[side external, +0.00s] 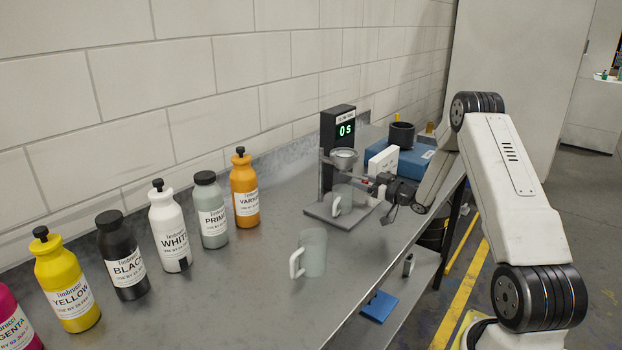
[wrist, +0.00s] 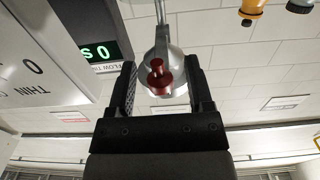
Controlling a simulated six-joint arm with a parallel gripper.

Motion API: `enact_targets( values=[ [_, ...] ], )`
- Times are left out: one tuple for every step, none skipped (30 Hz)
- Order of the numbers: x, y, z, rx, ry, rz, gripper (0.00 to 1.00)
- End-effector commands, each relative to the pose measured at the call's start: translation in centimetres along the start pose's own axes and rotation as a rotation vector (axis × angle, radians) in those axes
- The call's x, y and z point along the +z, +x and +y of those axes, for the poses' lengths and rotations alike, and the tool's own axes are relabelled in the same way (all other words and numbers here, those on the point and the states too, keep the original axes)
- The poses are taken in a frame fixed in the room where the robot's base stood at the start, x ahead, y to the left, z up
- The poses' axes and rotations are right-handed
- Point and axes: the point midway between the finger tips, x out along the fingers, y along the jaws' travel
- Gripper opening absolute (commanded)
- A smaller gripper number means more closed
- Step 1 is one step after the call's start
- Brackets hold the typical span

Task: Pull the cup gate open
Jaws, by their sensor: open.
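The metal flow cup (side external: 344,158) sits on a stand beside a black timer (side external: 338,135) reading 0 s. In the wrist view, the silver cup (wrist: 163,60) is seen from below, with a red gate piece (wrist: 158,78) under it. My gripper (wrist: 160,66) is open, with one finger on each side of the red piece in that picture. I see no clear contact. In the side view, my gripper (side external: 368,180) is just right of the stand, slightly below the cup. The gate's exact position is hard to tell there.
A clear mug (side external: 341,200) stands on the base plate (side external: 352,217) under the cup. Another clear mug (side external: 313,252) stands in front on the grey bench (side external: 225,290). Several paint bottles line the left. A white block (side external: 383,161) and blue box (side external: 410,160) are behind my gripper.

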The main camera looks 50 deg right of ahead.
Motion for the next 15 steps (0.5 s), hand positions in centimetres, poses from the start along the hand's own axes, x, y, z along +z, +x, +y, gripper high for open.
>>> enact_targets(
  values=[
    [0.1,0.5,-0.1,-0.001,0.0,-0.001,0.66],
    [0.1,0.8,-0.1,-0.001,0.0,0.0,0.66],
    [0.0,1.1,-0.1,-0.001,0.0,0.0,0.66],
    [0.0,1.2,-0.1,-0.001,0.0,0.0,0.66],
    [0.0,1.3,-0.1,-0.001,0.0,0.0,0.66],
    [0.0,1.5,-0.1,0.0,0.001,0.0,0.66],
    [0.0,1.6,-0.1,0.0,0.001,0.0,0.66],
    [0.0,1.6,-0.1,0.0,0.001,0.0,0.66],
    [0.0,1.7,0.0,0.0,0.001,0.0,0.66],
    [0.0,1.7,0.0,0.0,0.001,0.0,0.66],
    [0.0,1.7,0.0,0.0,0.001,0.0,0.66],
    [0.0,1.7,0.0,0.0,0.001,0.0,0.66],
    [0.0,1.7,0.0,0.0,0.001,0.0,0.66],
    [0.0,1.7,0.0,0.0,0.001,0.0,0.66],
    [0.0,1.7,0.0,0.0,0.001,0.0,0.66]
  ],
)
